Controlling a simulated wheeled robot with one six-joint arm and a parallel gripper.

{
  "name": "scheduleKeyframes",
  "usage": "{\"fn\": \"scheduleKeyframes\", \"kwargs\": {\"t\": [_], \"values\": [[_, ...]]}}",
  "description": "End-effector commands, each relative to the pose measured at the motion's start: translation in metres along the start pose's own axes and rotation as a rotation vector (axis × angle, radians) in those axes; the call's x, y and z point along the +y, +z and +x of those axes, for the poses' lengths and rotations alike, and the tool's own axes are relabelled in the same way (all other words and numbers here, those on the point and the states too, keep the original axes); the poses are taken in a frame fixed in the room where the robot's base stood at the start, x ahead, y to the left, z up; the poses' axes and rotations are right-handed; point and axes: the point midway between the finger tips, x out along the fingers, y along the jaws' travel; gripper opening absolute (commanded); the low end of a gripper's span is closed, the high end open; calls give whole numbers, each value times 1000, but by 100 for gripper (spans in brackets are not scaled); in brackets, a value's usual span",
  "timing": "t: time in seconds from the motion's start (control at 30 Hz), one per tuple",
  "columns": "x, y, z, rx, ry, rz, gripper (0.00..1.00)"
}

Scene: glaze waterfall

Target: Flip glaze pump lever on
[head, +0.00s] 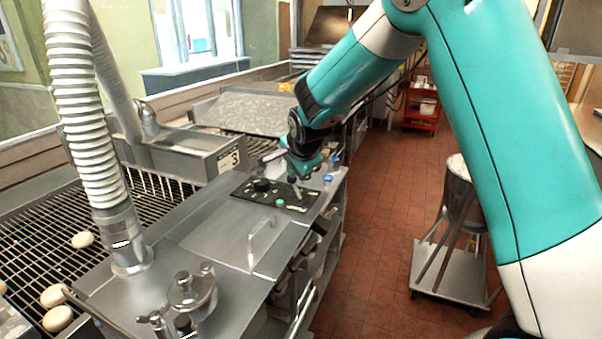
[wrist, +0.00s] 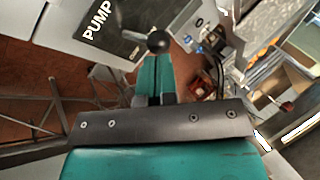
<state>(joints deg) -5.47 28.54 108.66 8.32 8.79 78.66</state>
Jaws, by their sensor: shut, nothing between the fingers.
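The pump lever shows in the wrist view as a dark round knob (wrist: 159,41) beside a black label plate reading "PUMP" (wrist: 98,24). My gripper (wrist: 151,58) is shut and empty, its teal fingers together. The fingertips are right by the knob in the picture; I cannot tell whether they touch. In the head view my gripper (head: 297,181) is low over the black control panel (head: 243,190) on the steel machine. The panel carries a black knob (head: 262,185) and a green button (head: 280,202). My wrist partly covers the panel's far right end, and the lever is not clear there.
A ribbed white hose (head: 88,120) rises at left over a wire conveyor (head: 30,225) with several round pastries. Red tiled floor (head: 375,240) is open at right, with a wheeled stand (head: 450,272) beyond.

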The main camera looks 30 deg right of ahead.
Motion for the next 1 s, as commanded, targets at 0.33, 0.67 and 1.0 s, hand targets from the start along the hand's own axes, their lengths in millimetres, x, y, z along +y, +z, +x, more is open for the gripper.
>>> {"fn": "scheduleKeyframes", "kwargs": {"t": [0.33, 0.67, 1.0], "values": [[-3, -1, -5, 0, 0, 0, 0], [-7, -1, -29, 0, -3, 1, 0], [-27, 13, -93, 1, -7, 2, 0]]}}
